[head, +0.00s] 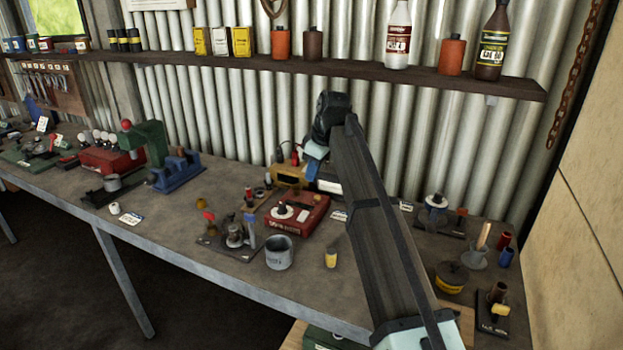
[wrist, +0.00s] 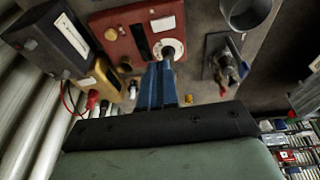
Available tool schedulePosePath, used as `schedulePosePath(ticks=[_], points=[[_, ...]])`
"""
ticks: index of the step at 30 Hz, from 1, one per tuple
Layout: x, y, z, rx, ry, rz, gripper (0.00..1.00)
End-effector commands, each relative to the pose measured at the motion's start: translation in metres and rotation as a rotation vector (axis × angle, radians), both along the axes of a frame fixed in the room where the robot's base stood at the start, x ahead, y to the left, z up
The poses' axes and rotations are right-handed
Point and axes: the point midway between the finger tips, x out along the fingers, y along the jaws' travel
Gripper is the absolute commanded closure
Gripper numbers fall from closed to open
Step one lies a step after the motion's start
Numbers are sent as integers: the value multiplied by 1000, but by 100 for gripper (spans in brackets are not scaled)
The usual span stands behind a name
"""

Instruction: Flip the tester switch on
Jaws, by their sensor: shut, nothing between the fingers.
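A red box (head: 297,213) sits on the bench, with a white round dial (wrist: 172,49), a dark slot and a yellow button (wrist: 109,34) on its top in the wrist view. A yellow box (wrist: 98,88) with red plugs and a dark box with a pale meter face (wrist: 72,35) stand beside it. I cannot tell for sure which box is the tester, and no switch position is readable. My gripper (wrist: 158,66) is shut and empty. Its blue fingers appear over the red box's edge by the dial; contact is unclear.
A grey cup (head: 279,252) and a small fixture (head: 232,235) stand near the red box. A yellow-topped cylinder (head: 331,257) is to the right. The shelf (head: 250,62) with bottles runs along the corrugated wall. The bench's front left is fairly clear.

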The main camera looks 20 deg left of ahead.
Motion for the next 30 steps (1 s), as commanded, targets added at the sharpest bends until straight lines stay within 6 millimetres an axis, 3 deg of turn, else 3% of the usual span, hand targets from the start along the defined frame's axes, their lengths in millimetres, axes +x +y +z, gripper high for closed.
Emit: schedulePosePath(ticks=[18,30], points=[[6,23,-98,-2,1,-1,100],[9,23,-118,-1,0,0,100]])
